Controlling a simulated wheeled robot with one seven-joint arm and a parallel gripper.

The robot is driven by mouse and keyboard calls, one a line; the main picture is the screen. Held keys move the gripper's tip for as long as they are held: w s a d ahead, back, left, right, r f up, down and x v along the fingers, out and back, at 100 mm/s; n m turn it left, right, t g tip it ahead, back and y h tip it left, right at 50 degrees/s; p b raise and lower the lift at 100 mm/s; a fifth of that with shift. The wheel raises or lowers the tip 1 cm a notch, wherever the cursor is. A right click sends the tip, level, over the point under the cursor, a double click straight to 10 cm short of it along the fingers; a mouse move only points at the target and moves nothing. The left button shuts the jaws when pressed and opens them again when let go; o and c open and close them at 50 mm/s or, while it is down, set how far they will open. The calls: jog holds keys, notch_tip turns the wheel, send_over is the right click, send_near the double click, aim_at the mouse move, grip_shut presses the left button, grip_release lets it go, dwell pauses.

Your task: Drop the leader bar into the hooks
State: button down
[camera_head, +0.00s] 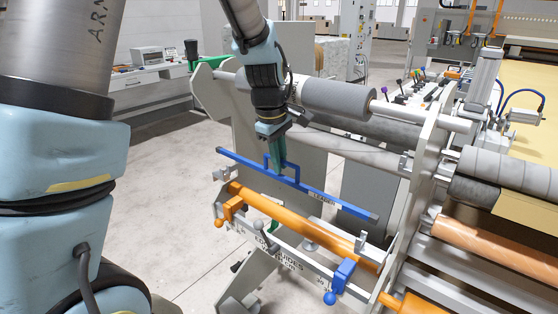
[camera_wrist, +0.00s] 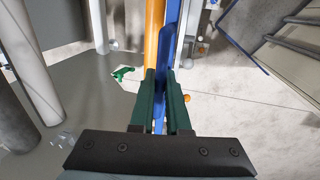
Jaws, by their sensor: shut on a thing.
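The leader bar (camera_head: 335,200) is a long, thin blue bar with a raised handle at its middle. It slants from upper left to lower right in the head view. My gripper (camera_head: 277,165) has green fingers and is shut on the handle from above. In the wrist view the blue bar (camera_wrist: 171,40) runs up from between the green fingers (camera_wrist: 160,85). Small grey brackets, which may be the hooks, stand near the orange roller's left end (camera_head: 221,174) and right end (camera_head: 360,241). The bar appears above them and apart; the exact gap is unclear.
An orange roller (camera_head: 290,220) lies just below the bar, with an orange clamp (camera_head: 231,207) and a blue clamp (camera_head: 343,277) on the front rail. A grey roller (camera_head: 335,96) and side plates (camera_head: 425,150) stand behind and right. Open floor (camera_head: 165,190) lies left.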

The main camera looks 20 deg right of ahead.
aim_at(279, 180)
jog(key=shift+f+b, duration=1.8)
jog(key=shift+f, duration=1.75)
jog(key=shift+s, duration=0.1)
jog(key=c, duration=0.8)
grip_release()
jog(key=r, duration=0.3)
jog(key=a+r+b, duration=0.1)
jog(key=r, duration=0.3)
jog(key=s+r, duration=0.1)
jog(key=r, duration=0.2)
jog(key=shift+a+r, duration=0.3)
jog(key=shift+a, duration=0.1)
